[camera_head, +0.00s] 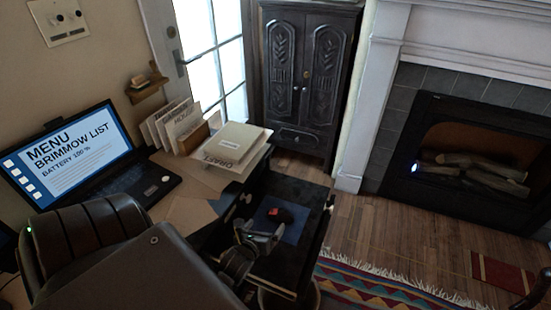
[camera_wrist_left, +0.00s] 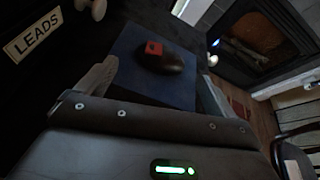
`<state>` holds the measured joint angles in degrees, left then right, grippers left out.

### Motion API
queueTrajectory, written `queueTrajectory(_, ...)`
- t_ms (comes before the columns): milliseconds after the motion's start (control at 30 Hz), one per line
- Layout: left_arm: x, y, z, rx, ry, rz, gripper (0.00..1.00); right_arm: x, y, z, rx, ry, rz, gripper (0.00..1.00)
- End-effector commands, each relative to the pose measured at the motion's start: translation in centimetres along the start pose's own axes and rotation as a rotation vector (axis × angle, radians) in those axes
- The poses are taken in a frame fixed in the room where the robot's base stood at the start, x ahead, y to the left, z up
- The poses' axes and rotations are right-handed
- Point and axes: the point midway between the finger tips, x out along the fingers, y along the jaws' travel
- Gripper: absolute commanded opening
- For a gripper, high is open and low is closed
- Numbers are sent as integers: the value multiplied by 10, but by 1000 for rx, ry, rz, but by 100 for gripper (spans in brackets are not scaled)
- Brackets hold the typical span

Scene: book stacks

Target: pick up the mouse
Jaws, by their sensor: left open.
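The mouse (camera_head: 285,215) is dark and rounded and lies on a blue mat (camera_head: 293,234) inside a pulled-out dark drawer (camera_head: 289,270). A small red block or patch (camera_head: 272,211) shows at its left end; I cannot tell whether it is part of the mouse. My left gripper (camera_head: 261,234) is open and empty, just on the near side of the mouse. In the left wrist view the mouse (camera_wrist_left: 170,62) lies ahead, between the lines of the two spread fingers (camera_wrist_left: 156,84), apart from both. My right gripper is not in view.
The desk at left holds a laptop (camera_head: 85,150), upright folders (camera_head: 180,125) and a stack of books (camera_head: 235,148). The drawer's walls surround the mat. A label reading LEADS (camera_wrist_left: 32,34) is at left in the wrist view. A fireplace (camera_head: 470,165) is at right.

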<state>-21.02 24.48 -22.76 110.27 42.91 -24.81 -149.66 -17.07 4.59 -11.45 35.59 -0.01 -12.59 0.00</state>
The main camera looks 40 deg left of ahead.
Motion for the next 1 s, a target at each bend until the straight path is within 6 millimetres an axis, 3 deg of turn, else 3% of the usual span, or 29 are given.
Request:
queueTrajectory(233, 38, 2, 0, 1, -2, 4, 93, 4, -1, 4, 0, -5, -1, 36)
queueTrajectory(533, 50, 2, 0, -1, -1, 3, 93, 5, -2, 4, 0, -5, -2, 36)
queueTrajectory(800, 88, 2, -1, -2, -2, 3, 93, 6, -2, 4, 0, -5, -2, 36)
queueTrajectory(1000, 100, 1, -1, -1, -1, 1, 93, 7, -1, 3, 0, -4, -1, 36)
